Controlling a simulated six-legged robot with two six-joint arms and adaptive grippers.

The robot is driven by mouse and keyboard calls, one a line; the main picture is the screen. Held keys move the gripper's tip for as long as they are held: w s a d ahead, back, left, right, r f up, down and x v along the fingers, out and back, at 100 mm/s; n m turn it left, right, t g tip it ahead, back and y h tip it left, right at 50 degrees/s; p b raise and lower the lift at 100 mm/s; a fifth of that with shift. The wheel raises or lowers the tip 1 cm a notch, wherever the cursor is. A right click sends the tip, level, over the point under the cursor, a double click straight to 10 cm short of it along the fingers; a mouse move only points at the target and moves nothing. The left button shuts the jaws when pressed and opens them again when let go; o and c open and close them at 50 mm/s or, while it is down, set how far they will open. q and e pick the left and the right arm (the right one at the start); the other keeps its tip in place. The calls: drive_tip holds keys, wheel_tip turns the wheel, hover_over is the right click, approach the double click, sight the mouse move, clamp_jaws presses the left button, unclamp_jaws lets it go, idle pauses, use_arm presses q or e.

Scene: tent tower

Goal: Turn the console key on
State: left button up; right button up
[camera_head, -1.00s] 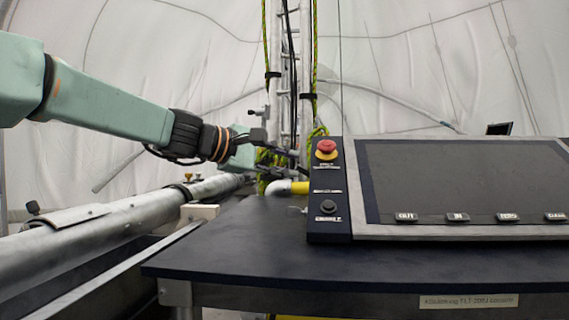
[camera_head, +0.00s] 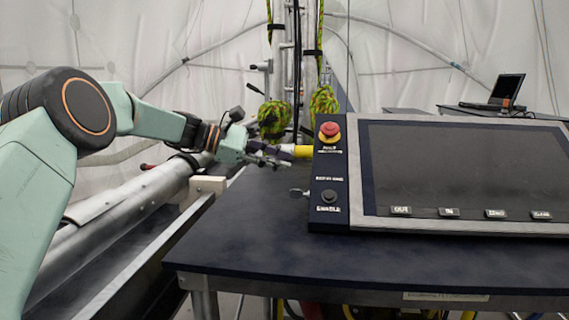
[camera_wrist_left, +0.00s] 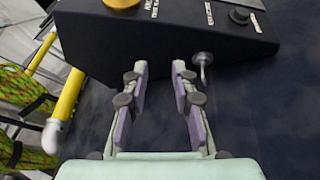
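The console (camera_head: 345,222) stands on the dark table, with a black control strip on its left side. The strip carries a red emergency button (camera_head: 330,131) on a yellow base and a black knob (camera_head: 329,196) lower down. The small metal key (camera_head: 298,193) sticks out of the strip's left side; it also shows in the left wrist view (camera_wrist_left: 203,62). My left gripper (camera_head: 283,160) is left of the console, beyond the key. In the left wrist view its fingers (camera_wrist_left: 160,78) are apart with nothing between them, and the key is just right of the right fingertip. My right gripper is not in view.
The dark table (camera_head: 270,240) is clear in front of the console. A yellow pipe end (camera_head: 303,152) is behind the strip, near my left gripper. A large metal tube (camera_head: 130,205) runs along the left. A laptop (camera_head: 505,92) stands at the back right.

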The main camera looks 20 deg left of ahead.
sight(298, 194)
use_arm(q)
drive_tip(key=s+a+f+g+p, duration=0.1)
drive_tip(key=p, duration=0.1)
drive_tip(key=s+a+f+n+g+p, duration=0.1)
drive_tip(key=p, duration=0.1)
drive_tip(key=s+a+f+n+g+h+p, duration=0.1)
drive_tip(key=a+p, duration=0.1)
drive_tip(key=shift+s+g, duration=0.4)
drive_tip(key=shift+s+f+n, duration=0.15)
drive_tip(key=shift+s+n, duration=0.05)
drive_tip(key=shift+n, duration=0.1)
drive_tip(key=shift+b+x, duration=0.4)
drive_tip(key=shift+x, duration=3.45)
drive_tip(key=shift+f, duration=0.1)
drive_tip(key=shift+c, duration=0.4)
clamp_jaws()
drive_tip(key=shift+s, duration=0.1)
